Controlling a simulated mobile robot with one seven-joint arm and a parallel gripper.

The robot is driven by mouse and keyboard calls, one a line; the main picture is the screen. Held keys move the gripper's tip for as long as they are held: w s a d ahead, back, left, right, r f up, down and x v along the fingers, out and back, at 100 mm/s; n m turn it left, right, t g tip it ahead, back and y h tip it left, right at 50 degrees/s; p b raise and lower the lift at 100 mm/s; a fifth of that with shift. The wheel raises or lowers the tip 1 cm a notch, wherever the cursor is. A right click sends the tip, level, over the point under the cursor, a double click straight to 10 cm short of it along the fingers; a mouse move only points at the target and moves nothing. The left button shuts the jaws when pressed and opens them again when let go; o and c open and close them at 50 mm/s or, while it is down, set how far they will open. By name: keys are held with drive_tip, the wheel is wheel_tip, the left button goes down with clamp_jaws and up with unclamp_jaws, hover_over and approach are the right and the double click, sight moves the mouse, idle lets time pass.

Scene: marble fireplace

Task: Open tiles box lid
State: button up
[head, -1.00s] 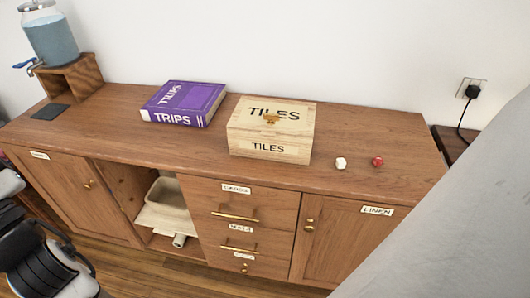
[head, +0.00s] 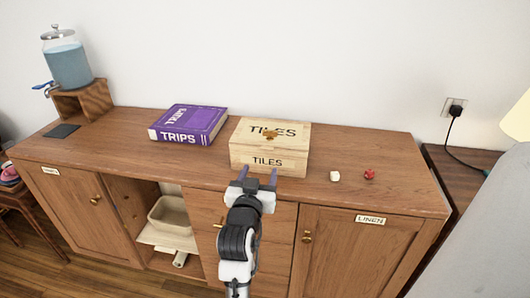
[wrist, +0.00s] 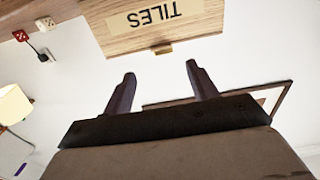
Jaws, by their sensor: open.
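The tiles box (head: 240,157) is a pale wooden box with a shut lid, marked TILES on its top and front, on the wooden cabinet. A small brass knob (head: 270,134) stands on the lid. The wrist view is upside down; the box's labelled front (wrist: 205,22) is at its top, with the knob (wrist: 162,50) at the lid edge. My gripper (head: 258,175) is open and empty, in front of the box's front face. In the wrist view its two fingers (wrist: 160,72) point toward the box, apart from the knob.
A purple TRIPS book (head: 188,124) lies left of the box. A white die (head: 335,176) and a red die (head: 369,174) lie to its right. A water dispenser (head: 67,60) stands at far left. The white wall (head: 300,50) is close behind the box.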

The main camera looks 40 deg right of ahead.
sight(266, 150)
drive_tip(key=p+x, duration=0.1)
drive_tip(key=x, duration=0.8)
drive_tip(key=shift+w+d+p, duration=0.15)
drive_tip(key=shift+w+p, duration=0.1)
drive_tip(key=shift+p, duration=0.15)
clamp_jaws()
drive_tip(key=shift+r, duration=0.1)
